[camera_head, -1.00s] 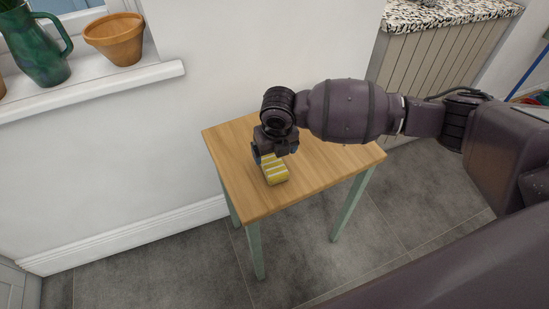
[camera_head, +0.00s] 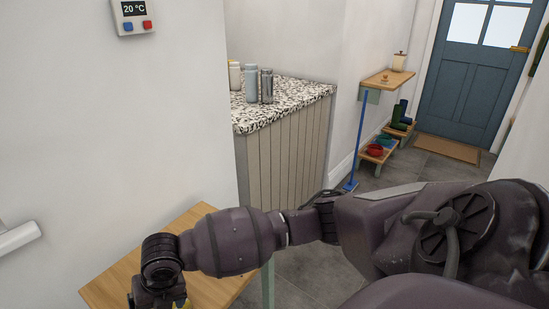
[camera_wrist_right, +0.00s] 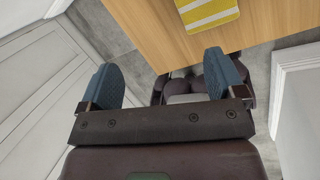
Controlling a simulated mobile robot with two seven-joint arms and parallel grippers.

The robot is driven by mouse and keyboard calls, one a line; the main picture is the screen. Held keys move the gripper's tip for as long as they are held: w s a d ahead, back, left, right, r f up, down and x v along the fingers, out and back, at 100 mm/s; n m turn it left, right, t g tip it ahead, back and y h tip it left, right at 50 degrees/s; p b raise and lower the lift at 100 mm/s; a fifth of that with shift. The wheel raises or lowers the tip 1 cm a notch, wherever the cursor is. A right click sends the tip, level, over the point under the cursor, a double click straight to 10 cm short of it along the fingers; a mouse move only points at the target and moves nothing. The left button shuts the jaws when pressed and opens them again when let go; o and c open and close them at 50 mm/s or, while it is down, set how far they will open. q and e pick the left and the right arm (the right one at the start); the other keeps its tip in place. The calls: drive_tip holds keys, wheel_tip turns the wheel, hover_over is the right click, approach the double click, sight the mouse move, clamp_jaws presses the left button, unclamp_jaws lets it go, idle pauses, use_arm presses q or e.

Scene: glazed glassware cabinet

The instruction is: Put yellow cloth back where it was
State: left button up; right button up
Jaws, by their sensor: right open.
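The yellow cloth (camera_wrist_right: 207,12), folded and white-striped, lies on the wooden table top (camera_wrist_right: 270,22) at the top edge of the right wrist view. In the head view only a small yellow bit of it (camera_head: 183,303) shows at the bottom edge, beside my right gripper (camera_head: 155,298). In the wrist view my right gripper (camera_wrist_right: 163,75) is open, with its two blue fingertips wide apart and nothing between them. The cloth lies beyond the fingertips, apart from them. My left gripper is in neither view.
A speckled counter (camera_head: 300,92) with several canisters (camera_head: 252,84) stands behind the table. Grey floor between is clear.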

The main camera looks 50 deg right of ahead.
drive_tip(key=s+a+f+m+y, duration=0.1)
drive_tip(key=m, duration=0.1)
drive_tip(key=s+a+f+m+t, duration=0.1)
drive_tip(key=m, duration=0.1)
drive_tip(key=s+a+f+m+y, duration=0.1)
drive_tip(key=f+m, duration=0.1)
drive_tip(key=shift+s+t+y, duration=0.3)
drive_tip(key=shift+s, duration=0.1)
drive_tip(key=s+d+f+m+t+h, duration=0.2)
drive_tip(key=s+d+m, duration=0.6)
drive_tip(key=m, duration=0.4)
drive_tip(key=s+d+f+m+t+h, duration=0.3)
drive_tip(key=s+d+f+m+t, duration=0.2)
drive_tip(key=s+d+m, duration=0.4)
drive_tip(key=s+m, duration=0.1)
drive_tip(key=m, duration=0.3)
drive_tip(key=shift+d, duration=0.15)
